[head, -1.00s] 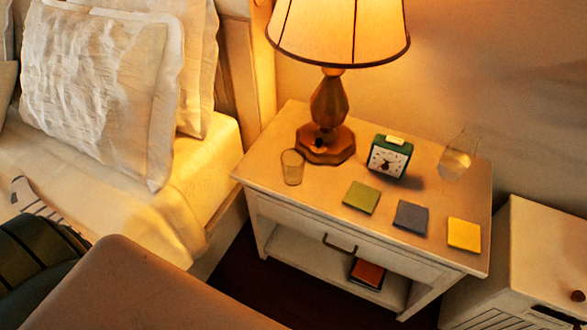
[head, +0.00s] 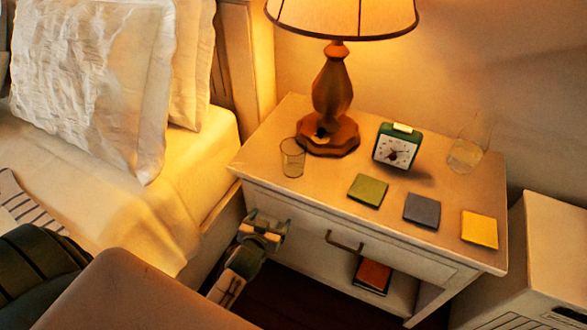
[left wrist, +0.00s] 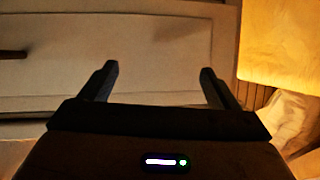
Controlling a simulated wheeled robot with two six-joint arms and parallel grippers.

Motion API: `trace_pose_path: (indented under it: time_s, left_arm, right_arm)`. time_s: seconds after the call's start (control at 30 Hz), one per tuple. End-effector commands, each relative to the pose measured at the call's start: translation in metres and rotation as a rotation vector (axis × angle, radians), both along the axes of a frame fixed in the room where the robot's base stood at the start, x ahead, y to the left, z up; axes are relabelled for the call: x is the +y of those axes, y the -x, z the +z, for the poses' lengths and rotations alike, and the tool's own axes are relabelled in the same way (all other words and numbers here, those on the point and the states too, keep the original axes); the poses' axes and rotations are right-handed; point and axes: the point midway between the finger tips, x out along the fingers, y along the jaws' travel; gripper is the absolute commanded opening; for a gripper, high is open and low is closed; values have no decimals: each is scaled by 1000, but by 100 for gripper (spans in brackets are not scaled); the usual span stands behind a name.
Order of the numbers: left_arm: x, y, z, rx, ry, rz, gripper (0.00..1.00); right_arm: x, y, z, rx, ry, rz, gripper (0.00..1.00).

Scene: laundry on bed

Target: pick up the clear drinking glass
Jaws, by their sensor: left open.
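The clear drinking glass (head: 292,157) stands upright on the left front part of the white nightstand top (head: 330,185), beside the lamp base. My left gripper (head: 268,220) is open and empty, in front of the nightstand's drawer front. It is below the tabletop edge and lower than the glass, apart from it. In the left wrist view my open left gripper (left wrist: 159,72) faces the pale drawer front (left wrist: 150,35), and the glass does not show there. My right gripper is not in view.
A lit lamp (head: 331,95) stands behind the glass. A green clock (head: 396,147), a clear carafe-like vessel (head: 465,155) and green (head: 368,190), blue (head: 422,210) and yellow (head: 480,229) coasters lie to the right. The bed (head: 205,150) is at the left.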

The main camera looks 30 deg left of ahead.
Motion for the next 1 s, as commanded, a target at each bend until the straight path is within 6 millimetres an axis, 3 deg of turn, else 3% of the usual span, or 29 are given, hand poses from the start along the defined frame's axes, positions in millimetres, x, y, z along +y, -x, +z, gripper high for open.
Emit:
trace_pose_path:
  time_s: [0.1, 0.2, 0.27, 0.6, 0.8, 1.0]
  left_arm:
    - [-1, -9, 57, -127, 4, 17, 83]
    - [-2, -12, 98, -217, 8, 27, 83]
    - [-5, -19, 119, -294, 12, 15, 83]
    - [-19, -46, 138, -434, 21, -56, 83]
    - [-16, -77, 139, -434, 23, -56, 83]
    - [-15, -95, 137, -432, 23, -56, 83]
  right_arm:
    - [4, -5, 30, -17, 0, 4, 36]
    - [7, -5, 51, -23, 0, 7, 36]
    - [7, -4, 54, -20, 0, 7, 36]
    - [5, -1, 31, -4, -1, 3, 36]
    - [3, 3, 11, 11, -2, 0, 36]
    - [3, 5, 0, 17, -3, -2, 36]
